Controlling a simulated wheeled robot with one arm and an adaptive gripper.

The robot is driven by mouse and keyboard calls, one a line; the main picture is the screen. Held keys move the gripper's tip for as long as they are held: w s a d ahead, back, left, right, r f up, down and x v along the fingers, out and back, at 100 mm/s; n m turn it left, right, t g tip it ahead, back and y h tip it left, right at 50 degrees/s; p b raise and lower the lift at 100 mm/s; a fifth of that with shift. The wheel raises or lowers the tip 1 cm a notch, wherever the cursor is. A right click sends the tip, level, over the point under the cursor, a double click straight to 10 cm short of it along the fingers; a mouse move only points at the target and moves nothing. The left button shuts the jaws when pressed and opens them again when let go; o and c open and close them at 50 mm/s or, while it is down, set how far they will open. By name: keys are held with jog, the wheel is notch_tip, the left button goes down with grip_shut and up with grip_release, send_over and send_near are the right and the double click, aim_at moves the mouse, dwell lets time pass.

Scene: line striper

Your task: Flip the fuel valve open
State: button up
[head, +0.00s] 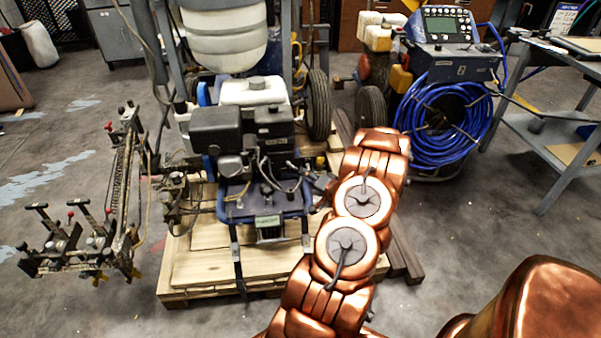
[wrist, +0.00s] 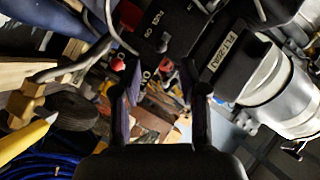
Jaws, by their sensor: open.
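The line striper's engine (head: 240,130) stands on a wooden pallet in the head view. My copper arm reaches to its right side, and my gripper (head: 318,185) is small and partly hard to make out there. In the wrist view my gripper (wrist: 160,75) is open, its two dark fingers apart with nothing gripped between them. Just beyond the fingertips is a black engine panel (wrist: 150,18) with white lettering that seems to read FUEL and ON. A small dark lever-like part (wrist: 165,42) sits under the lettering, possibly the fuel valve. I cannot tell its position clearly.
A silver cylinder (wrist: 280,95) and a black labelled block (wrist: 238,62) lie right of the fingers. A grey hose (wrist: 75,66) runs at left. The pallet (head: 200,265) lies below; a blue hose reel (head: 440,125) and workbench (head: 550,130) stand at right.

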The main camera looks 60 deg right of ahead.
jog(key=v, duration=0.4)
jog(key=shift+s+a, duration=0.15)
jog(key=shift+s, duration=0.15)
jog(key=shift+w, duration=0.1)
